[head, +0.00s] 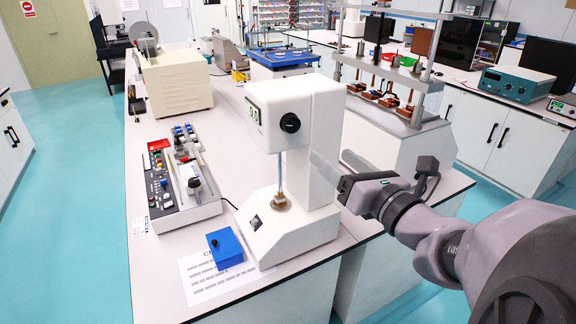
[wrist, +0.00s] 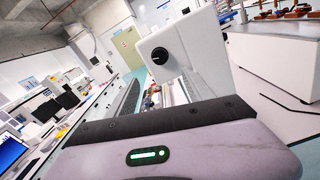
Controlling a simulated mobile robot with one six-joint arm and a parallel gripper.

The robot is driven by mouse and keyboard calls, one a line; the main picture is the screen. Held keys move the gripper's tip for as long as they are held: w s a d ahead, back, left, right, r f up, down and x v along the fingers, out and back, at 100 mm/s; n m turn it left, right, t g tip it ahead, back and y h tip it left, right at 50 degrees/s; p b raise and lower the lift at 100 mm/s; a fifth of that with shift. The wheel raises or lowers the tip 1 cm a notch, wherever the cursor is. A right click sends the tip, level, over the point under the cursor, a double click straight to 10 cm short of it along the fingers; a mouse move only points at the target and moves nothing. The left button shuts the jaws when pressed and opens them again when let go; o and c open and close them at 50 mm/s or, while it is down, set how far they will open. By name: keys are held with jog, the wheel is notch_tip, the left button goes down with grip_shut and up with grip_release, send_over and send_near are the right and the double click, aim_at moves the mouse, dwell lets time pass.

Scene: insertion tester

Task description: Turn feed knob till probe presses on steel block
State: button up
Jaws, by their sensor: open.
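The white insertion tester (head: 325,140) stands near the front of the bench. Its black round feed knob (head: 290,123) is on the side of the upper head, and it also shows in the wrist view (wrist: 159,56). A thin bluish probe rod (head: 280,170) hangs down from the head. Below it a small brass-coloured piece (head: 280,200) sits on the base; I cannot tell whether this is the steel block or whether the probe touches it. My gripper (head: 330,156) is open and empty, right of the tester's column, apart from the knob.
A blue box (head: 225,247) with a black button lies on a printed sheet (head: 200,282) in front of the tester. A control panel (head: 185,215) is to its left. A white unit with copper-coloured parts (head: 385,130) stands behind on the right.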

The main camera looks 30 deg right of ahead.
jog(key=shift+s+f, duration=0.1)
jog(key=shift+s, duration=0.6)
jog(key=n+p, duration=0.4)
jog(key=p, duration=0.4)
send_near(294, 127)
jog(key=w, duration=0.3)
jog(key=w+b, duration=0.1)
jog(key=w, duration=0.5)
jog(key=shift+a+b, duration=0.25)
jog(key=shift+b, duration=0.15)
jog(key=shift+c, duration=0.4)
